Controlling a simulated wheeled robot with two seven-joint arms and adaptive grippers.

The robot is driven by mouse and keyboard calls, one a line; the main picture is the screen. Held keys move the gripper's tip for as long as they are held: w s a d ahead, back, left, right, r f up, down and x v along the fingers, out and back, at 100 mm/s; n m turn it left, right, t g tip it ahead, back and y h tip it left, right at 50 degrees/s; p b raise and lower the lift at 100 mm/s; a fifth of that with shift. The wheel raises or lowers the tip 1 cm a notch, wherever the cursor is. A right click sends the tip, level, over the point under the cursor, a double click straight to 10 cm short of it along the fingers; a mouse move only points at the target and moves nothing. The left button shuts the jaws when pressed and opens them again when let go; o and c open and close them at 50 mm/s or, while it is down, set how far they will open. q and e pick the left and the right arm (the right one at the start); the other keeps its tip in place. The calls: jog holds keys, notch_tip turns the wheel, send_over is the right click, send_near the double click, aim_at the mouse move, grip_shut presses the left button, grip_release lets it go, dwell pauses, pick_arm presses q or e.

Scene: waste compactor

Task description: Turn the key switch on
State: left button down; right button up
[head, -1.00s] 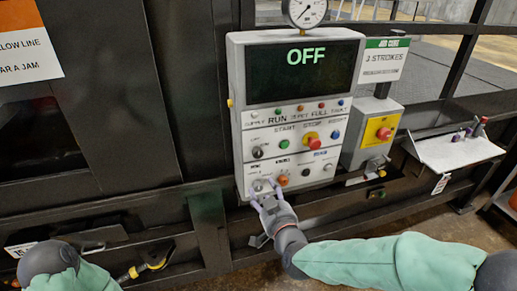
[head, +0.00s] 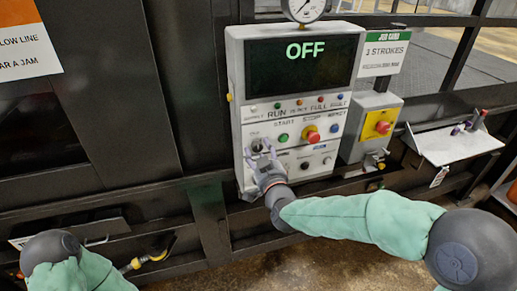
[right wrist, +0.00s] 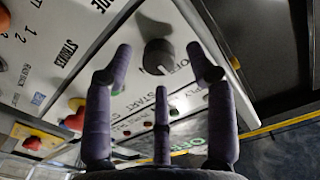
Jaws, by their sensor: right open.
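The control panel (head: 238,122) stands in the middle of the head view, with its display (head: 300,65) reading OFF. A black rotary switch (right wrist: 158,57) shows in the right wrist view, with OFF lettering beside it. I cannot make out a separate key on it. My right gripper (head: 262,156) is at the panel's left side, around this switch, and partly hides it in the head view. In the right wrist view the open fingers (right wrist: 159,62) stand apart on either side of the switch; contact cannot be told. My left gripper is out of view.
Right of the switch are a green button (head: 283,137) and a red stop button on yellow (head: 312,135). A box with another red button (head: 382,127) stands to the right, beside a white shelf (head: 455,147). A gauge (head: 305,8) sits on top.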

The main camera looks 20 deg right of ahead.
jog(key=shift+w, duration=0.9)
grip_shut()
jog(key=shift+m+b, duration=0.4)
jog(key=shift+b, duration=0.35)
jog(key=m+b, duration=0.7)
jog(key=b, duration=0.2)
jog(key=shift+d+m, duration=0.15)
jog(key=shift+m, duration=0.15)
jog(key=shift+r+m+b, duration=0.2)
jog(key=shift+m+b, duration=1.45)
jog(key=shift+m, duration=0.15)
